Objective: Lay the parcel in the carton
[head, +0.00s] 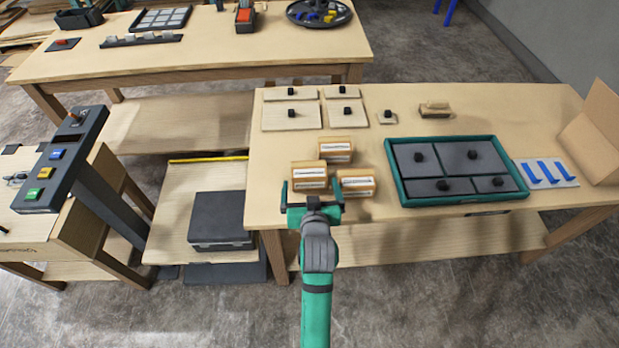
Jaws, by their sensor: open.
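Three small tan boxes with white label strips, any of which could be the parcel, stand close together on the front left of the right-hand table: a back box (335,151), a left box (309,172) and a right box (356,182). My gripper (312,193) is open, its two fingers spread at the near side of the left box. The right finger overlaps the right box in the picture; I cannot tell whether anything touches. A tan cardboard carton (592,135) stands at the table's right end, with a flap raised; it is cut off by the picture edge and its inside is hidden.
A green-rimmed tray (391,170) with grey knobbed panels lies between the boxes and the carton, beside a white board with blue strips (547,173). Knobbed wooden plates (291,115) lie behind. A console with coloured buttons (58,160) stands left.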

